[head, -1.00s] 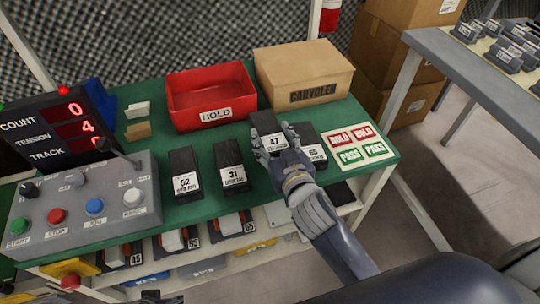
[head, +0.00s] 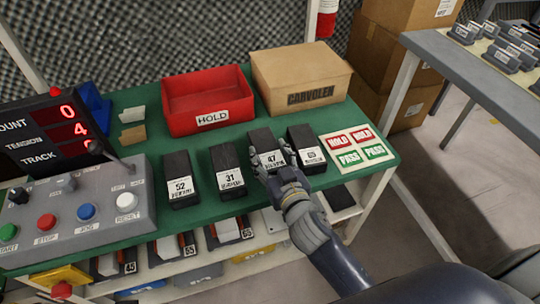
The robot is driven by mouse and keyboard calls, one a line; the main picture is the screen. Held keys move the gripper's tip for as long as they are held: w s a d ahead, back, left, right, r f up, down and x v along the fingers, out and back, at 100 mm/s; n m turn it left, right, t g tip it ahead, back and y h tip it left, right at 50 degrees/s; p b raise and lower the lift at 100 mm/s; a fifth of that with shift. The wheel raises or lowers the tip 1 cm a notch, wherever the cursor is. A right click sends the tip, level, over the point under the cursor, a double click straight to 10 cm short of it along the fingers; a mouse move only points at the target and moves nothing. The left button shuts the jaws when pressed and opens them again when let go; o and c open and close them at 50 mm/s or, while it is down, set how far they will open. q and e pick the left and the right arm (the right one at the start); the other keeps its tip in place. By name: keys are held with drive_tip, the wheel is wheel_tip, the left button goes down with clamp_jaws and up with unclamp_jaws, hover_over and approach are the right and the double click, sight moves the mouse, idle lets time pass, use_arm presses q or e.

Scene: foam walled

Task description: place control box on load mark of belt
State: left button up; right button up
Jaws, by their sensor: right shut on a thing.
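Black boxes with white labels stand in a row on the green bench top (head: 205,207): box 52 (head: 179,168), box 31 (head: 226,160), box 47 (head: 264,141) and box 65 (head: 302,136). None is visibly marked as the control box. My right gripper (head: 277,164) is shut on box 47 at its near right side, and its fingers hide part of the box. Box 47 appears to rest on the bench, in line with the others. I see no belt or load mark. My left gripper is not in view.
A red HOLD bin (head: 208,98) and a cardboard box (head: 300,72) stand behind the row. A button panel (head: 82,212) and a count display (head: 45,135) are at left. HOLD/PASS stickers (head: 357,149) lie at right. A grey table (head: 480,66) with several dark pieces is at far right.

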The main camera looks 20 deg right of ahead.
drive_tip(key=shift+f, duration=0.15)
drive_tip(key=o, duration=1)
